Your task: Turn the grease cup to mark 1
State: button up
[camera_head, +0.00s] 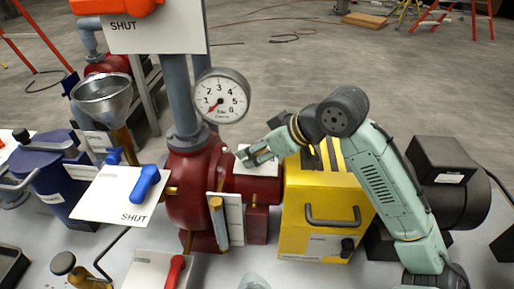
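My arm reaches in from the right over the yellow housing. My gripper (246,156) is low over the red bearing housing (258,185), beside a small white plate (262,168). I cannot make out a grease cup for certain; the fingers hide part of the plate and whatever stands there. Any marks on this plate are too small or covered to read. Whether the fingers are open, shut or touching something does not show clearly.
A pressure gauge (220,96) stands up left of my gripper on the red pump (190,190). The yellow housing (315,215) with its grey handle lies below my arm. A blue lever (145,183), a red lever (175,270) and a metal funnel (102,98) are at left.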

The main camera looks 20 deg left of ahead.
jog(key=c, duration=0.9)
jog(key=shift+o, duration=0.2)
jog(key=shift+m+t, duration=0.6)
jog(key=shift+m, duration=0.2)
jog(key=o, duration=1.2)
jog(key=shift+c, duration=0.2)
jog(key=v, duration=1.2)
jog(key=shift+a+r, duration=0.1)
jog(key=shift+r, duration=0.05)
